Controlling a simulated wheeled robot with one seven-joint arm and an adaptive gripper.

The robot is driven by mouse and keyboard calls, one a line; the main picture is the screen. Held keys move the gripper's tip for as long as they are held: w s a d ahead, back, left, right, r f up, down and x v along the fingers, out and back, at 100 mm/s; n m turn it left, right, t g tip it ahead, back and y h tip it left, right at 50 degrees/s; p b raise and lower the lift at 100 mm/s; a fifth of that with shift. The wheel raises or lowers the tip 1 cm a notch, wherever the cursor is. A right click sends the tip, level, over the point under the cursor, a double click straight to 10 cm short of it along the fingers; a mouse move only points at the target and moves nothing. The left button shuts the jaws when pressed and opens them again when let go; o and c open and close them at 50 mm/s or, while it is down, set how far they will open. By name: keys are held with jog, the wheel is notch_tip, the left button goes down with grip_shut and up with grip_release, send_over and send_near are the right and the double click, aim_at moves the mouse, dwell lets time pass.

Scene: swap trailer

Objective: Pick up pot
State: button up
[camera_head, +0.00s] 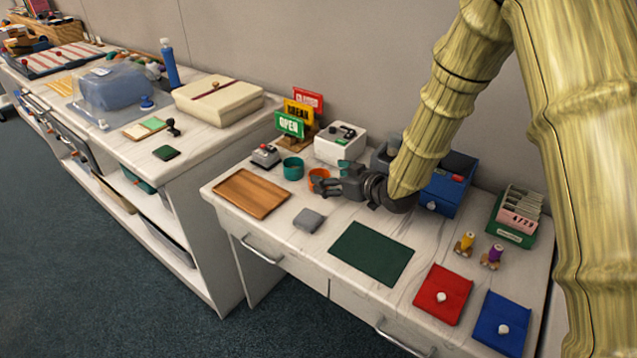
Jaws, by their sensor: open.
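Two small round pots stand near the back of the right-hand counter: a teal pot (293,168) and an orange pot (317,175) just right of it. My gripper (322,183) reaches in from the right, low over the counter, with its open fingers at the orange pot. The fingers hide part of the orange pot, and I cannot tell whether they touch it. The teal pot is clear of the fingers, to their left.
Behind stand a white box (340,146), a small grey device (266,155) and stacked signs (291,125). A wooden board (251,193), a grey block (309,220) and a dark green mat (371,253) lie in front. A blue bin (440,192) is right of my gripper.

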aim_at(313, 173)
jog(key=shift+x, duration=2.6)
jog(key=shift+f, duration=0.15)
jog(key=c, duration=1.1)
